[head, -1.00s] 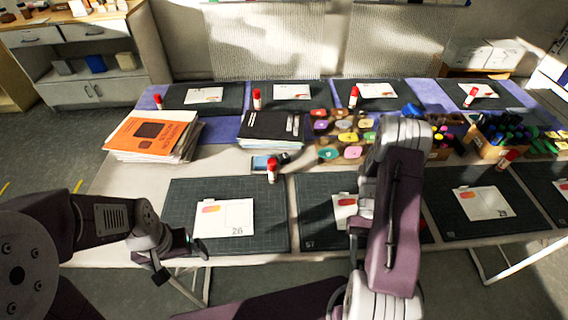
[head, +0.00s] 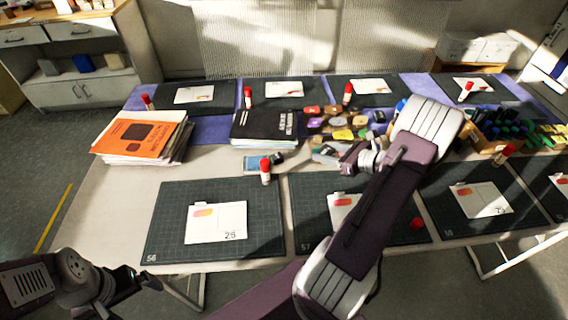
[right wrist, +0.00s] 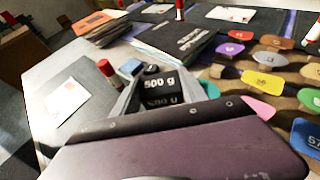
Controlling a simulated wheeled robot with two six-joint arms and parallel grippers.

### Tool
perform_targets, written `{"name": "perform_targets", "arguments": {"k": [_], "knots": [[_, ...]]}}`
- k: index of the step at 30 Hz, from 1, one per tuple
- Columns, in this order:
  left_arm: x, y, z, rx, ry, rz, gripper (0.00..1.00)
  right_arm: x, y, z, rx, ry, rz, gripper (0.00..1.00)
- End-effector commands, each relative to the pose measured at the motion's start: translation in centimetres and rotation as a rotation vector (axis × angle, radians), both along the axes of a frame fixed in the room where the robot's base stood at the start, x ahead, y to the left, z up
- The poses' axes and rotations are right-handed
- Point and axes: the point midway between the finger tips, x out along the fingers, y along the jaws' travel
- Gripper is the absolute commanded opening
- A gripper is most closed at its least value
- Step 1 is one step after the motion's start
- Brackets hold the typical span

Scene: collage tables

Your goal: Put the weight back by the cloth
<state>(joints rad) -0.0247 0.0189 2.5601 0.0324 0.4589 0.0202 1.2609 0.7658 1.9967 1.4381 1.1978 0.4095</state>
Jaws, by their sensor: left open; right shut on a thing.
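The weight (right wrist: 158,88) is a black block marked "500 g". My right gripper (right wrist: 160,98) is shut on it in the right wrist view. In the head view my right gripper (head: 338,153) is right of the small blue-grey cloth (head: 257,163), near the coloured pieces; the weight is hard to make out there. A small dark object (head: 277,158) lies at the cloth's right edge. In the right wrist view a blue patch, likely the cloth (right wrist: 130,67), shows just beyond the weight. My left gripper (head: 132,295) is open and empty, low at left, off the table's front edge.
A red-capped glue stick (head: 265,172) stands just in front of the cloth. Dark books (head: 265,125) lie behind it, and an orange-topped paper stack (head: 140,137) at left. Coloured labelled pieces (head: 343,134) crowd the right. Cutting mats (head: 165,220) line the front.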

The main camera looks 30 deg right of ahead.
Motion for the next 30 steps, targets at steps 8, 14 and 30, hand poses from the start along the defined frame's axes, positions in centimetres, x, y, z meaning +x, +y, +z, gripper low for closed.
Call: {"name": "perform_targets", "arguments": {"k": [8, 14, 30], "knots": [[0.0, 0.0, -0.4, 0.0, 0.0, 0.0, 1.0, 2.6, 1.0, -1.7, 0.003, 0.0, -0.002, 0.0], [0.0, 0.0, -0.8, 0.0, 0.0, 0.0, 1.0, 7.6, 3.0, -4.9, 0.001, -0.001, -0.001, 0.0], [0.0, 0.0, -1.3, 0.0, 0.0, 0.0, 1.0, 10.9, 4.1, -9.9, 0.002, 0.0, -0.006, 0.0]]}}
